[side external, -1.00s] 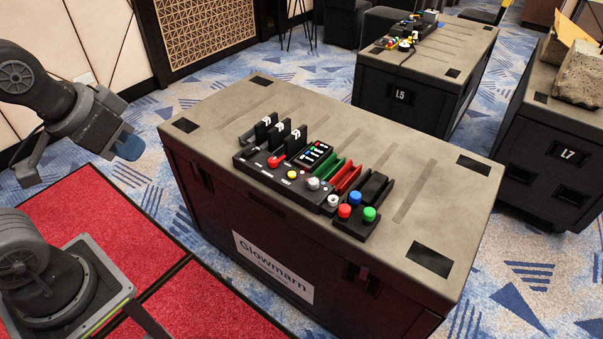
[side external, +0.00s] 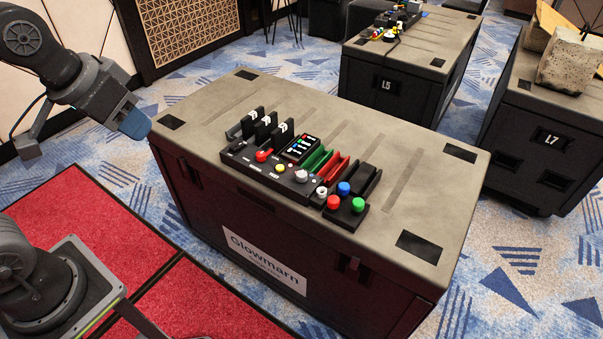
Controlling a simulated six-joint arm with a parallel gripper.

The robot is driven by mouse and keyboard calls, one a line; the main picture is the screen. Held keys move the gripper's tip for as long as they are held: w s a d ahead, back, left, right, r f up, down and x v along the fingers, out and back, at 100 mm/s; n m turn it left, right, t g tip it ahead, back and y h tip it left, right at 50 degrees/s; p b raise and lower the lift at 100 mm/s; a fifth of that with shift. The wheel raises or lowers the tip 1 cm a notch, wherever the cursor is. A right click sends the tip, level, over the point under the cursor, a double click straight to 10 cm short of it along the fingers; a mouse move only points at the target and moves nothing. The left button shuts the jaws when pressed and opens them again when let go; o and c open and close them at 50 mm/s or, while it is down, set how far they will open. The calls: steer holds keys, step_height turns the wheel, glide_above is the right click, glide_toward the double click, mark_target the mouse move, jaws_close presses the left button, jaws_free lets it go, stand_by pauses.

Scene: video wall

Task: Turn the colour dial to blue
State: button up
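A black control panel (side external: 245,171) lies on the top of the large case. It carries a pale grey knob (side external: 301,176), a red knob with a handle (side external: 263,155) and a yellow button (side external: 279,168). Either knob could be the colour dial; its markings are too small to read. A small screen (side external: 300,147) with coloured bars sits behind them. My gripper (side external: 133,121), with a blue tip, hangs off the left end of the case, well apart from the panel. I cannot tell whether its fingers are open, and nothing shows held.
A button box with red (side external: 334,202), blue (side external: 344,188) and green (side external: 358,204) buttons adjoins the panel's right end. Upright black cards (side external: 266,128) and green and red slots (side external: 334,168) stand behind the controls. The case top (side external: 410,195) is clear at right. Case L5 (side external: 388,84) stands beyond.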

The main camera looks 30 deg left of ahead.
steer(key=o, duration=0.5)
steer(key=shift+g, duration=0.6)
steer(key=w, duration=0.6)
steer(key=w+d+r, duration=0.1)
steer(key=w, duration=0.3)
steer(key=shift+d, duration=0.1)
steer(key=shift+c, duration=0.2)
steer(key=shift+o, duration=0.3)
steer(key=w+d+f+g, duration=0.1)
steer(key=w+f, duration=0.2)
steer(key=w, duration=0.6)
steer(key=shift+w+d+n, duration=0.2)
steer(key=shift+d+n, duration=0.1)
steer(key=shift+n, duration=0.1)
steer(key=g, duration=0.3)
glide_above(302, 174)
step_height(302, 174, down, 18)
steer(key=shift+n, duration=0.4)
step_height(302, 174, down, 15)
steer(key=shift+s+r, duration=0.1)
steer(key=shift+r, duration=0.05)
steer(key=c, duration=0.9)
